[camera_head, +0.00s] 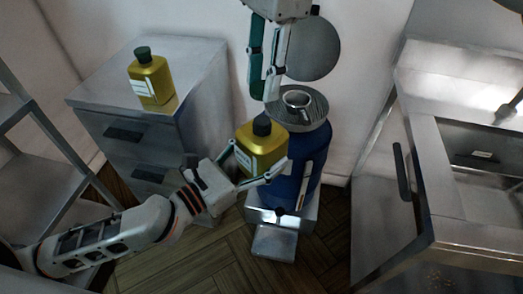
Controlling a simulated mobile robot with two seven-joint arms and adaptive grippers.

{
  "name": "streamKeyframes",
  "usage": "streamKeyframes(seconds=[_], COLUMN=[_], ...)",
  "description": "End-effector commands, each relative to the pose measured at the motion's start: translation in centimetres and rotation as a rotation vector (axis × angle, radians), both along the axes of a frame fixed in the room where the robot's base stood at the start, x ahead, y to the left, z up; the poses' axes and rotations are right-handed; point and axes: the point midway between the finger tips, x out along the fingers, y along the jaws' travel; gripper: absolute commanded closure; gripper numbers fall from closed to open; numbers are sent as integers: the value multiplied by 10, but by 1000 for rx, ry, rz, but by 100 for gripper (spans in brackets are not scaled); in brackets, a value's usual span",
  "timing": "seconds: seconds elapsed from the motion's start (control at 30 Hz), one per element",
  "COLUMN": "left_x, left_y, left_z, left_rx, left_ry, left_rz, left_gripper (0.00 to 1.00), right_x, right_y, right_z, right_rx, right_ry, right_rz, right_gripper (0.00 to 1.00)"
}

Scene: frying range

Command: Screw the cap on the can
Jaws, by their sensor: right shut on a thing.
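A yellow can (262,148) with a white label is upright, off the floor, in front of the blue machine. My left gripper (258,167) has its fingers around the can's lower part and holds it. A dark cap (262,125) shows at the top of the can; I cannot tell whether it is seated on the neck. My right gripper (265,97) comes down from above, its fingertips close together at the cap. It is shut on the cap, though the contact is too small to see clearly.
A second yellow can (150,80) with a dark green cap stands on the grey drawer cabinet (190,62). The blue machine (310,165) has a metal ring (297,99) on top. A steel counter with a sink (485,150) is at right, a metal shelf (45,175) at left.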

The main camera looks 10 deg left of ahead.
Motion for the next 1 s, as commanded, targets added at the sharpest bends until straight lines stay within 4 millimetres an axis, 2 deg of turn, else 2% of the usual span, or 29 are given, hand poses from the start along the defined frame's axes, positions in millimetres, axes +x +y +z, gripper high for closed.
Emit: streamKeyframes(seconds=[0.33,0.7,1.0], left_x=[0,0,0], left_y=[0,0,0], left_z=[1,0,1], left_rx=[-1,-1,-1], left_ry=[-1,-1,-1], left_rz=[0,0,0], left_gripper=[74,74,74], right_x=[0,0,1], right_y=[0,-1,0], right_z=[-2,-33,-40], right_rx=[0,1,1], right_ry=[1,2,-1], right_rz=[0,1,0], right_gripper=[77,77,77])
